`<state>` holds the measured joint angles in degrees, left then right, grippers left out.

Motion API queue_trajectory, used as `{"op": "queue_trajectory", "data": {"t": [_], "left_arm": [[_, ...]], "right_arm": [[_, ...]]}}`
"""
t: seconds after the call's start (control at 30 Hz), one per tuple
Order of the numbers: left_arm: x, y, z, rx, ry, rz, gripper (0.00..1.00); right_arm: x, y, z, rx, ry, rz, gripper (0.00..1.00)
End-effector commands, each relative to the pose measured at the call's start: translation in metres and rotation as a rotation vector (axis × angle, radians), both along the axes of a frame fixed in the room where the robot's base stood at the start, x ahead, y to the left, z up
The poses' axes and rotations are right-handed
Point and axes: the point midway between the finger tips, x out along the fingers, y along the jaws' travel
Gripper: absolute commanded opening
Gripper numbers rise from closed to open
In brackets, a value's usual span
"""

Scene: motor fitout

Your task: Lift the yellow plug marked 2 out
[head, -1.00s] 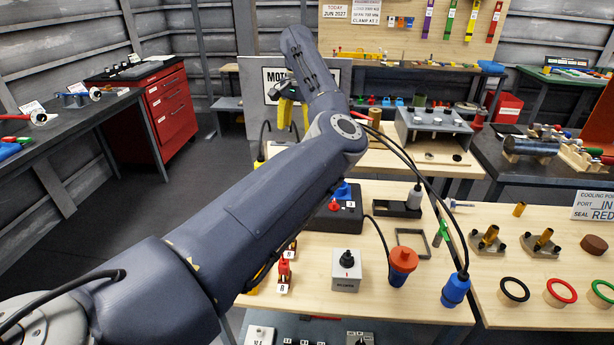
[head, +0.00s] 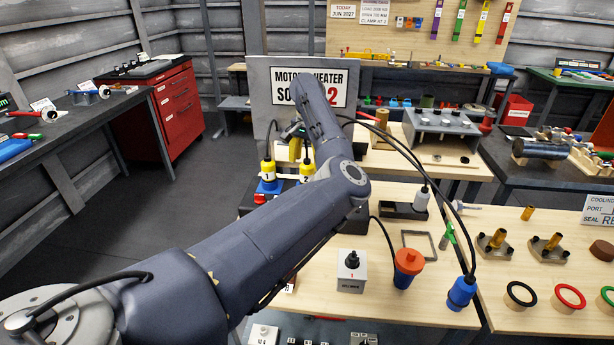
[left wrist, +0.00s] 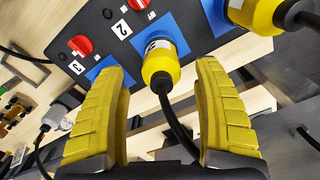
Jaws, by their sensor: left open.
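The yellow plug marked 2 (head: 306,171) stands beside the yellow plug marked 1 (head: 267,172) in the head view. In the left wrist view, plug 2 (left wrist: 160,66) sits in a blue socket (left wrist: 150,30) on a black box (left wrist: 92,22), next to the label 2. Its black cable runs down between my fingers. My left gripper (head: 294,147) is just above and behind the plugs. In the wrist view its yellow fingers (left wrist: 161,80) are open, one on each side of plug 2, with visible gaps. My forearm hides much of the box in the head view.
Plug 1 (left wrist: 260,12) is close to my right-hand finger in the wrist view. An empty blue socket (left wrist: 103,78) lies on the other side.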

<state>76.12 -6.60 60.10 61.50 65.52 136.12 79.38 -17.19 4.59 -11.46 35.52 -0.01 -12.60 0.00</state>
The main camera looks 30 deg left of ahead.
Motion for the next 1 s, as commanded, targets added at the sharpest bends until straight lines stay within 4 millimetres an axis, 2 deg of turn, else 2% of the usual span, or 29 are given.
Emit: {"op": "queue_trajectory", "data": {"t": [0.43, 0.6, 0.83, 1.0], "left_arm": [[-0.002, 0.002, -0.046, 0.000, 0.002, -0.001, 0.68], [-0.002, 0.002, -0.053, 0.000, 0.001, -0.001, 0.68], [-0.002, 0.002, -0.053, 0.000, 0.001, -0.001, 0.70], [-0.002, 0.002, -0.053, 0.000, 0.001, -0.001, 0.50]], "right_arm": [[0.000, 0.000, 0.000, 0.000, 0.000, 0.000, 0.44], [0.000, 0.000, 0.000, 0.000, 0.000, 0.000, 0.44], [0.000, 0.000, 0.000, 0.000, 0.000, 0.000, 0.44], [0.000, 0.000, 0.000, 0.000, 0.000, 0.000, 0.44]]}}
